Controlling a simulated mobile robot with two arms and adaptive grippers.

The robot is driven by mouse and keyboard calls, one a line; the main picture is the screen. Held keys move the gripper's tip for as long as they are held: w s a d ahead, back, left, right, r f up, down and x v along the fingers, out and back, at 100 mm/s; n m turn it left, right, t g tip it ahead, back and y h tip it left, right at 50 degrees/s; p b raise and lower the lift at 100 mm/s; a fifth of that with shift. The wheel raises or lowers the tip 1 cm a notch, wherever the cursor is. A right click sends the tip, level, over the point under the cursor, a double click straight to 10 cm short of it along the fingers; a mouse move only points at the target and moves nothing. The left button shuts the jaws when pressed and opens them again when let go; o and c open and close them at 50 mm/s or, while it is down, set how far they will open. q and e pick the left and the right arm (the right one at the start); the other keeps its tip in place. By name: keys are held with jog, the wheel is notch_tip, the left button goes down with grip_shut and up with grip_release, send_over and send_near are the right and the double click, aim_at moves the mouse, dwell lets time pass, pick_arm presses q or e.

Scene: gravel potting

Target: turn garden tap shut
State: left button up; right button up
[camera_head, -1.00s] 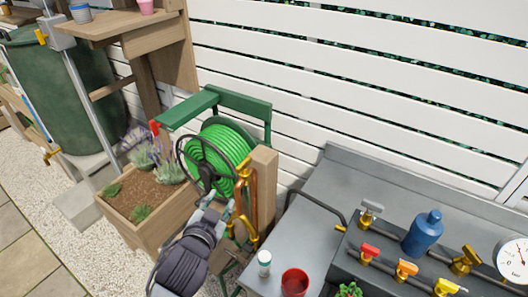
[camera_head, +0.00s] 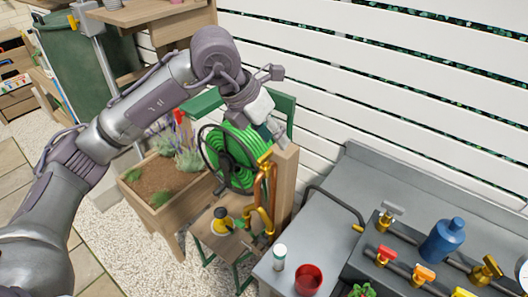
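The brass tap (camera_head: 265,160) sits at the top of copper pipes (camera_head: 271,190) on a wooden post (camera_head: 286,180), right of the green hose reel (camera_head: 236,155). Brass fittings also show lower on the pipes. My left arm comes in from the left and arches over the planter. My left gripper (camera_head: 274,131) points down and right, just above the brass tap and near the post top. A gap seems to remain between gripper and tap. I see nothing held, but cannot make out the finger spacing. My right gripper is not in view.
A grey bench (camera_head: 325,200) at right holds a red cup (camera_head: 308,280), a white-capped jar (camera_head: 279,257), a blue bottle (camera_head: 442,240) and pipes with coloured valve handles. A yellow-and-black bottle (camera_head: 222,220) stands on a stool. A planter (camera_head: 160,215) is at left.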

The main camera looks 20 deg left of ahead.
aim_at(265, 155)
pick_arm(q)
jog(key=w+a+r+n+y, duration=0.1)
jog(key=a+y, duration=0.2)
jog(key=a, duration=0.3)
jog(key=shift+t, duration=0.3)
jog(key=p+x, duration=0.1)
jog(key=x, duration=0.3)
jog(key=p+x, duration=0.1)
jog(key=x, duration=0.3)
jog(key=d+p+x, duration=0.1)
jog(key=x, duration=0.3)
jog(key=shift+w+f, duration=0.2)
jog(key=shift+w, duration=0.1)
jog(key=shift+w+f+p, duration=0.1)
jog(key=shift+f+p, duration=0.2)
jog(key=shift+f, duration=0.05)
jog(key=shift+c, duration=0.3)
grip_shut()
